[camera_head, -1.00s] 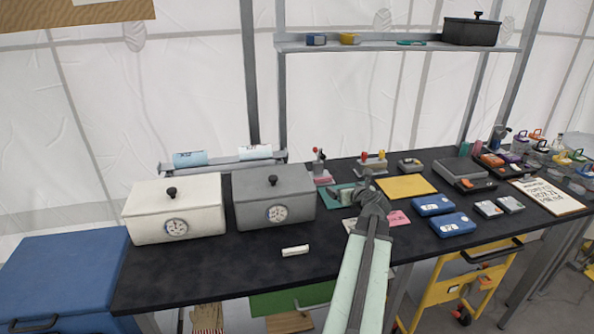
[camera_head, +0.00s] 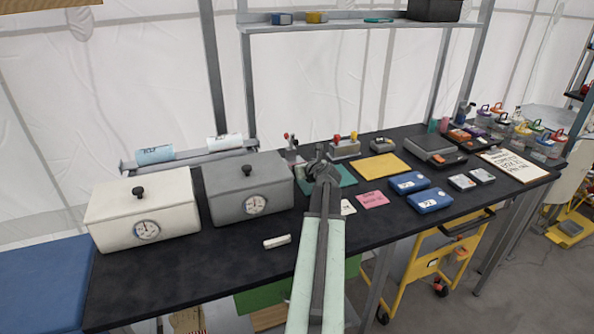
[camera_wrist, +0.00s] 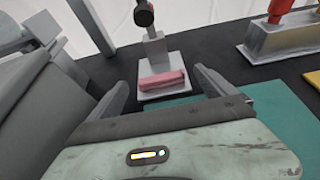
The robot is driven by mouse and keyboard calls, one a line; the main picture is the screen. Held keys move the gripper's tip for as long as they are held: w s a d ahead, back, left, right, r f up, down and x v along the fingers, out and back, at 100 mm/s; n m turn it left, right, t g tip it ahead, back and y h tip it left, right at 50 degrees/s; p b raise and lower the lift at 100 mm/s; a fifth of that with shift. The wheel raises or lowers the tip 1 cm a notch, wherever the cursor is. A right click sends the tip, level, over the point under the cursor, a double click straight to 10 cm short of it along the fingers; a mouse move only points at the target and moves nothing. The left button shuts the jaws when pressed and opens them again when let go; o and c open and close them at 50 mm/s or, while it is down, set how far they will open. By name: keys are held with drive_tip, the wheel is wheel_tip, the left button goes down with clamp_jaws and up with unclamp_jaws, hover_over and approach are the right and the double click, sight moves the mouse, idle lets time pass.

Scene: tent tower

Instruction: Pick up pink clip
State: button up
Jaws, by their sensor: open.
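A pink block-shaped piece, which looks like the pink clip (camera_wrist: 163,81), lies on a small light-grey base at the foot of an upright post in the wrist view. My gripper (camera_wrist: 160,88) is open, with one finger on each side of the view and the pink piece beyond and between the fingertips. No contact shows. In the head view my gripper (camera_head: 324,160) is over the back part of the table, above the teal mat (camera_head: 343,177). The pink piece is hard to make out there beside my gripper.
The post carries a dark ball-ended lever (camera_wrist: 144,14). A grey block with red and yellow handles (camera_wrist: 285,35) stands to the right. A grey box (camera_head: 248,188) and a white box (camera_head: 143,210) stand left on the black table. Blue cases (camera_head: 430,200) lie right.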

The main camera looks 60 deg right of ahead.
drive_tip(key=shift+x, duration=0.8)
drive_tip(key=shift+s+a, duration=0.1)
drive_tip(key=c, duration=1.4)
drive_tip(key=shift+s+r+p, duration=0.15)
drive_tip(key=shift+r+p, duration=0.4)
drive_tip(key=shift+r, duration=0.05)
wheel_tip(320, 180, up, 7)
drive_tip(key=p, duration=0.7)
drive_tip(key=s+d+f+b, duration=0.1)
drive_tip(key=s+d, duration=1.1)
drive_tip(key=s, duration=0.3)
drive_tip(key=shift+s, duration=0.35)
